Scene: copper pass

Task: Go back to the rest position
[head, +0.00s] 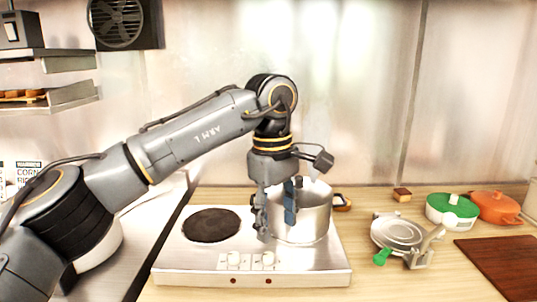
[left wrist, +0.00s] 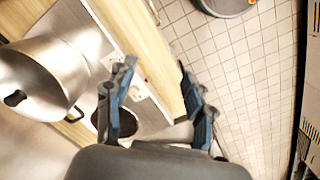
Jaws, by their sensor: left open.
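My left gripper (head: 276,218) points down with its fingers spread and nothing between them. In the head view it overlaps the left side of a silver pot (head: 315,222); I cannot tell whether it touches the pot. In the left wrist view the open fingers (left wrist: 157,82) are beside the pot (left wrist: 55,68), apart from it. The pot stands on the right side of a steel two-plate cooker (head: 190,262). My right gripper is not in view.
The left hotplate (head: 211,225) is bare. To the right are a waffle-iron-like device (head: 398,233), a green pot (head: 452,208), an orange pot (head: 497,207) and a dark red board (head: 505,262). Shelves (head: 70,95) hang at the upper left. Tiled floor (left wrist: 250,75) lies beside the counter.

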